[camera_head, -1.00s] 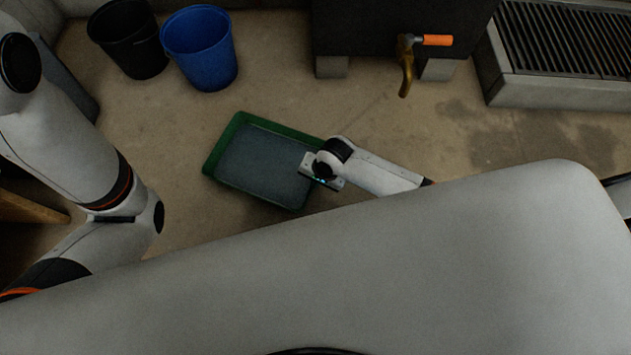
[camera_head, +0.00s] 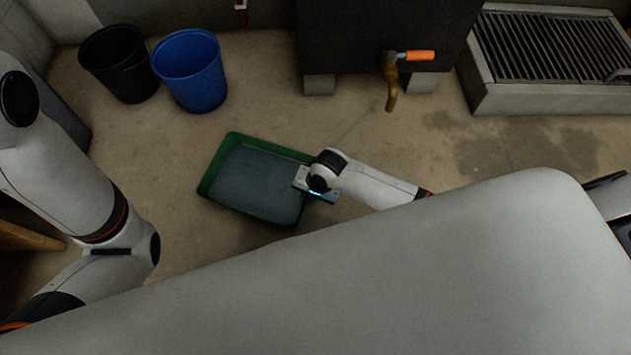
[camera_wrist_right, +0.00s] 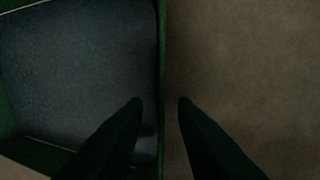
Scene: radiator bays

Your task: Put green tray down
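The green tray (camera_head: 232,142) is rectangular with a dark grey-blue inside. It appears to rest flat on the concrete floor in the head view, left of my right gripper. My right gripper (camera_head: 306,180) is at the tray's right edge. In the right wrist view, the tray's green rim (camera_wrist_right: 160,60) runs between the two dark fingers of the right gripper (camera_wrist_right: 160,103). The fingers stand apart, with a visible gap on each side of the rim. My left arm shows at the left of the head view, but its gripper is out of sight.
A black bucket (camera_head: 120,65) and a blue bucket (camera_head: 190,72) stand behind the tray. A dark tank with a brass tap (camera_head: 391,85) is at the back. A grated concrete trough (camera_head: 545,100) is at the right. The floor around the tray is bare.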

